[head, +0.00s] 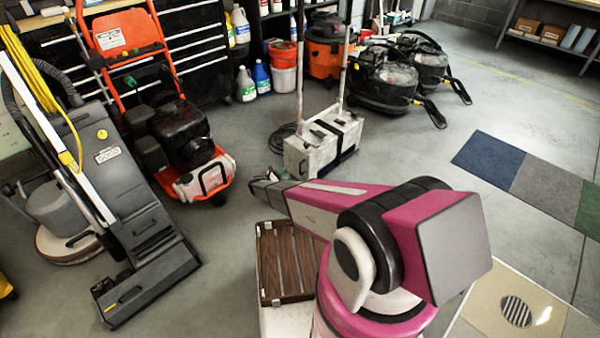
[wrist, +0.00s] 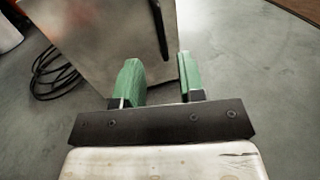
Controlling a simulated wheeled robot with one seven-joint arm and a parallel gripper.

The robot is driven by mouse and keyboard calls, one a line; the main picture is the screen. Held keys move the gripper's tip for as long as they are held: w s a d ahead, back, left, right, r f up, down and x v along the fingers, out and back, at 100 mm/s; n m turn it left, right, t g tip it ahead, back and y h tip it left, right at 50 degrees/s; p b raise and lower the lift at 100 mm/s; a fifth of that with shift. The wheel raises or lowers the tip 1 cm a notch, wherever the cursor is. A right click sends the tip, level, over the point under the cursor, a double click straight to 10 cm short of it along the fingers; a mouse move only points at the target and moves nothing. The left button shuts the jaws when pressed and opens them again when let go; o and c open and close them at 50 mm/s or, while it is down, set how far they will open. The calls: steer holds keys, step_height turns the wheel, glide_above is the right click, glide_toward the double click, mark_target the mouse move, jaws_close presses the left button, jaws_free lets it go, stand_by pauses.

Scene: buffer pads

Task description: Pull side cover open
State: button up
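A pale, scuffed box-shaped machine (head: 325,140) with two upright poles stands on the floor at the centre of the head view. Its light, stained side panel (wrist: 105,40), likely the side cover, fills the upper left of the wrist view. A dark vertical strip or handle (wrist: 159,28) runs along the panel near its right edge. My gripper (head: 268,181) is in front of the machine in the head view. In the wrist view my gripper (wrist: 158,78) has its two green fingers apart, nothing visible between them. The fingers overlap the panel's lower edge in the picture; contact cannot be told.
A coiled black cable (head: 283,137) lies left of the machine. A slatted brown wooden piece (head: 284,262) is below my arm. An orange machine (head: 185,155) and a grey floor machine (head: 125,190) stand at left.

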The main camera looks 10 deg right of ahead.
mark_target(298, 162)
steer(key=x, duration=1)
steer(key=shift+w+d+f, duration=0.1)
steer(key=shift+w+d, duration=0.1)
steer(key=shift+d, duration=0.05)
jaws_close()
